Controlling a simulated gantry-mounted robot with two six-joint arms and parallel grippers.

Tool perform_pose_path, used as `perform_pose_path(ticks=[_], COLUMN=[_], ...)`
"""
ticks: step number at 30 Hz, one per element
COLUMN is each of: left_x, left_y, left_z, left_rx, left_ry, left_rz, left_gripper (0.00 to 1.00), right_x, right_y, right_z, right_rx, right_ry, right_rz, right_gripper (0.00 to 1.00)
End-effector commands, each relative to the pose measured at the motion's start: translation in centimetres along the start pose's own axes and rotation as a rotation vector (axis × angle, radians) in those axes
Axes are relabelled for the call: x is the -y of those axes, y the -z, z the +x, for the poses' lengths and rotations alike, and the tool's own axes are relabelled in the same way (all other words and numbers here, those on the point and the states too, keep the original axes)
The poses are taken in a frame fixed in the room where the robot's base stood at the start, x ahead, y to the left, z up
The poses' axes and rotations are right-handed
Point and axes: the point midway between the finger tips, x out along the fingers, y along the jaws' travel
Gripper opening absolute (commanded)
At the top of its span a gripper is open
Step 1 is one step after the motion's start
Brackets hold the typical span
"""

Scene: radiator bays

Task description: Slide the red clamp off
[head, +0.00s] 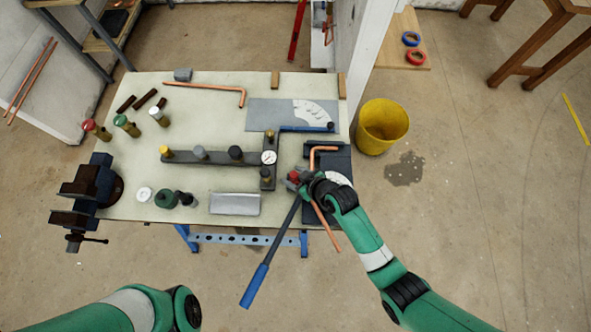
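The red clamp (293,176) shows as a small red patch at the front right of the bench, beside a dark bender block (341,160). A bent copper pipe (322,149) lies on the block, and its lower end sticks out past the bench's front edge. A long lever with a blue handle (255,286) slants down from near the clamp. My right gripper (302,182) is at the clamp and covers part of it. Whether its fingers touch or close on the clamp cannot be told. Only a green link of my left arm shows; its gripper is out of view.
A grey manifold bar (215,158) with a gauge (269,157) lies left of the clamp. A metal tray (234,204), bottles and a dark vise (85,190) stand farther left. A yellow bucket (382,126) stands on the floor right of the bench (215,110).

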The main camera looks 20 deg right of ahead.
Motion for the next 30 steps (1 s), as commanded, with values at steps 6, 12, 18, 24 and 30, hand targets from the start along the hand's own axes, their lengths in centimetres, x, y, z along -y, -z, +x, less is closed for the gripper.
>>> perform_pose_path(ticks=[6, 12, 18, 24, 30], left_x=[0.0, 0.0, 0.0, 0.0, 0.0], left_y=[0.0, 0.3, 2.2, 4.7, 5.5], left_z=[0.0, 0.4, 2.5, 5.0, 6.0], left_rx=[0.000, 0.000, 0.001, -0.001, 0.000], left_ry=[0.000, 0.000, 0.000, 0.000, 0.000], left_rz=[0.000, 0.000, 0.000, 0.000, 0.000], left_gripper=[0.50, 0.50, 0.50, 0.50, 0.50], right_x=[-0.1, -0.1, -0.1, -0.1, 0.0], right_y=[0.0, 0.1, 0.6, 0.6, 0.2], right_z=[0.0, -0.9, -5.4, -9.8, -11.7], right_rx=[0.000, 0.000, 0.002, 0.002, 0.001], right_ry=[-0.001, -0.002, -0.002, -0.002, -0.001], right_rz=[0.000, 0.000, 0.002, 0.002, 0.000], right_gripper=[0.67, 0.67, 0.67, 0.67, 0.67])
